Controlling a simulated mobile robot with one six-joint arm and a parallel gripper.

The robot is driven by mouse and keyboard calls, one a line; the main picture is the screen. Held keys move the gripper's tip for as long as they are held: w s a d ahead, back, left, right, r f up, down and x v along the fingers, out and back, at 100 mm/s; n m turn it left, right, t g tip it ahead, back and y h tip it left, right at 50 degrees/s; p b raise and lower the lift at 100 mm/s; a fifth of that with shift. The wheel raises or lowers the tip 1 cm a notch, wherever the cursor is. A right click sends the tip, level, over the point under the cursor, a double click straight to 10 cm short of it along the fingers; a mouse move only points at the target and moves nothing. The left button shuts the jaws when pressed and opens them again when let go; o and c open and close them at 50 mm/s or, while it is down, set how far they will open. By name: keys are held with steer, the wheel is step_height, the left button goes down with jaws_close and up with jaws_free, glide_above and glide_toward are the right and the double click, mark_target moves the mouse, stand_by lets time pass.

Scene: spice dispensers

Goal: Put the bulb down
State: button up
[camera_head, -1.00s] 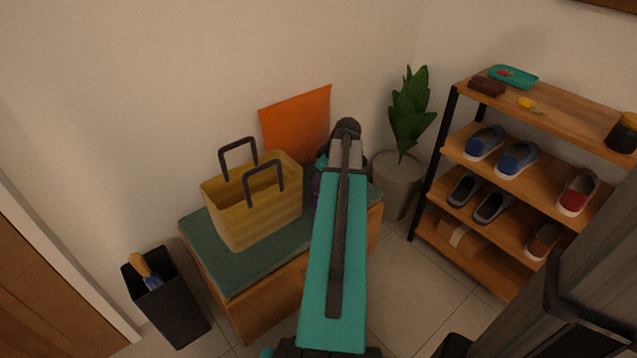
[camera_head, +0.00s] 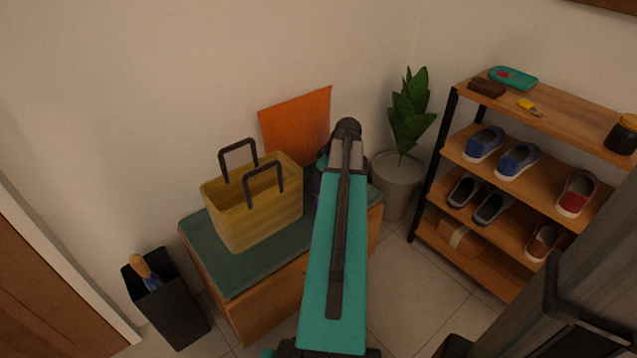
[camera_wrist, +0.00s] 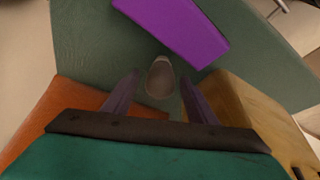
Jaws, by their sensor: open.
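The bulb (camera_wrist: 160,82), greyish and rounded with a narrower pale end, shows in the wrist view over the green cushion top of the bench (camera_wrist: 85,45). My gripper (camera_wrist: 160,77) is open, with one dark finger on each side of the bulb and a visible gap to each. The bulb appears to lie on the cushion, but I cannot tell for sure that it touches it. In the head view my arm hides the bulb and the fingers. The bench cushion also shows there (camera_head: 225,270).
A purple flat object (camera_wrist: 180,25) lies just beyond the bulb. A yellow bag (camera_head: 250,205) stands on the bench, left of my arm. An orange panel (camera_head: 295,125) leans at the wall. A potted plant (camera_head: 397,180) and a shoe rack (camera_head: 560,180) are at the right.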

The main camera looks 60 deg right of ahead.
steer(key=p+v, duration=0.2)
steer(key=v, duration=0.9)
steer(key=shift+r, duration=0.3)
steer(key=shift+s, duration=0.2)
